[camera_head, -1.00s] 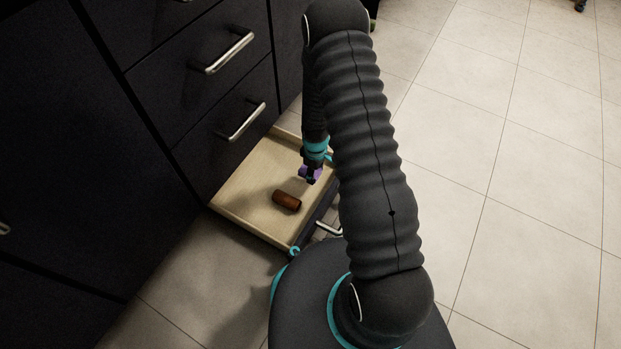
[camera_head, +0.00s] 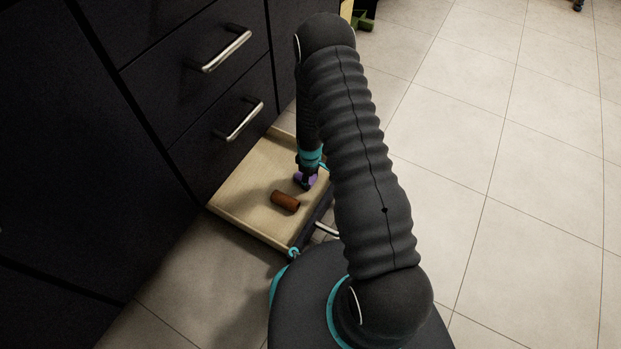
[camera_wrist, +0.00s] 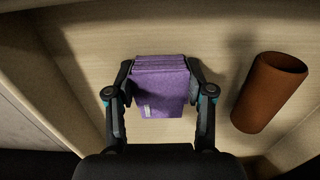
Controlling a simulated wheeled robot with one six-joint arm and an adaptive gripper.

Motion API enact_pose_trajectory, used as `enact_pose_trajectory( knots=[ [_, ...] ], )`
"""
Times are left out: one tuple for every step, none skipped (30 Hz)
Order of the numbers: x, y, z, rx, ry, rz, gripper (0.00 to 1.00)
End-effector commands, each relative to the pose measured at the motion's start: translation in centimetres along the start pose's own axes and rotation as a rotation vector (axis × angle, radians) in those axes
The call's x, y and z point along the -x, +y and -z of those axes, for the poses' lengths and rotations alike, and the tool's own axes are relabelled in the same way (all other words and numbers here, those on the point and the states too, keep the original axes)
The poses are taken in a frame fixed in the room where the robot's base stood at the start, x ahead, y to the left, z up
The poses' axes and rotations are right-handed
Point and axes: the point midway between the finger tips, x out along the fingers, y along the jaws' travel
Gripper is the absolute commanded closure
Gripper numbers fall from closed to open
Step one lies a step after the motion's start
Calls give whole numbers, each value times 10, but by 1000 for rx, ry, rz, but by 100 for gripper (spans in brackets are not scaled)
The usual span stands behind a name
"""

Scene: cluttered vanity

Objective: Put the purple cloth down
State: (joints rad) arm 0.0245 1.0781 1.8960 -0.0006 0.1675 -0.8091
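The purple cloth (camera_wrist: 160,88) is a folded, block-like bundle with a small pale label, inside the open drawer (camera_head: 238,196). In the wrist view it sits between the two fingers of my gripper (camera_wrist: 160,80), which appear to press on its left and right sides. In the head view my gripper (camera_head: 307,181) is low over the right part of the drawer, with a bit of the cloth (camera_head: 298,177) showing beside it. Whether the cloth's underside touches the drawer floor is hard to tell.
A brown cylinder (camera_head: 285,201) lies in the drawer close to the cloth; it is on the right in the wrist view (camera_wrist: 268,92). The drawer walls surround both. Closed drawers with metal handles (camera_head: 239,120) rise behind. The drawer floor left of the cylinder is clear.

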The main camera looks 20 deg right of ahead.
Motion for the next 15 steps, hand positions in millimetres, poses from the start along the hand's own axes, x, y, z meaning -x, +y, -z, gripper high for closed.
enact_pose_trajectory(
  knots=[
    [0,0,0,0,0,0,32],
    [0,0,0,0,0,0,24],
    [0,0,0,0,0,0,24],
    [0,0,0,0,0,0,24],
    [0,0,0,0,0,0,24],
    [0,0,0,0,0,0,24],
    [0,0,0,0,0,0,24],
    [0,0,0,0,0,0,24],
    [0,0,0,0,0,0,24],
    [0,0,0,0,0,0,24],
    [1,0,0,0,0,0,24],
    [2,0,0,0,0,0,24],
    [3,0,0,0,0,0,24],
    [5,0,0,0,0,0,24],
    [8,0,0,0,1,-1,24]
  ],
)
